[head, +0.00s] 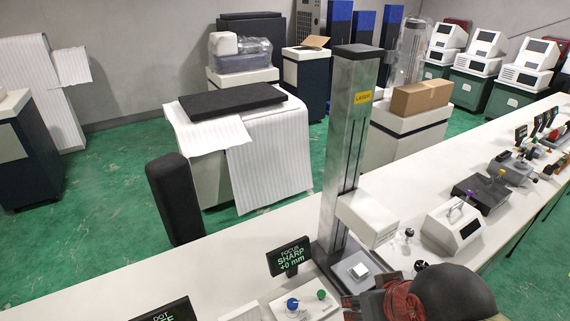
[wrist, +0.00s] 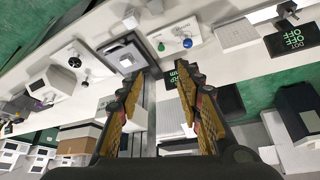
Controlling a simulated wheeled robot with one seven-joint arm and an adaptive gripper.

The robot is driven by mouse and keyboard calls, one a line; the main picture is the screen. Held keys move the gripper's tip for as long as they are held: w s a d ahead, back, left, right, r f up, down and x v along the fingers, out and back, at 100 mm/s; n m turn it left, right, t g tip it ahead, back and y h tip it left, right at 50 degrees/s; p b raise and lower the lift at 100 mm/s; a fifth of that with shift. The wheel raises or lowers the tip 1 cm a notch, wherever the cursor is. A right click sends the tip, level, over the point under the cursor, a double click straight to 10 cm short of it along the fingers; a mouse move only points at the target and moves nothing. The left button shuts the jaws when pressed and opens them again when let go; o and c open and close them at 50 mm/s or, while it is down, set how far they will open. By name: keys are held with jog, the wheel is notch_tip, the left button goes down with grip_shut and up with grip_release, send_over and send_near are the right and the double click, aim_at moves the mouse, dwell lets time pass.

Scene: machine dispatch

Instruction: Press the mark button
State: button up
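A white control box (head: 311,306) at the bottom of the head view carries a blue knob-like control (head: 292,303) and a green one (head: 321,294). I cannot read which is the mark button. In the wrist view the blue control (wrist: 187,43) and green control (wrist: 161,46) lie beyond the fingertips. The laser machine (head: 348,140) stands behind the box, with a small pale square piece (head: 358,270) on its base. My gripper (wrist: 160,70) is open and empty, its two fingers apart; no contact with either control shows.
A display (head: 289,257) beside the laser column reads FOCUS SHARP +0 mm. A second display reads DOT OFF in the wrist view (wrist: 296,38). A white device (head: 453,228) and several other devices line the bench to the right.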

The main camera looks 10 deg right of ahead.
grip_shut()
dwell(1.5)
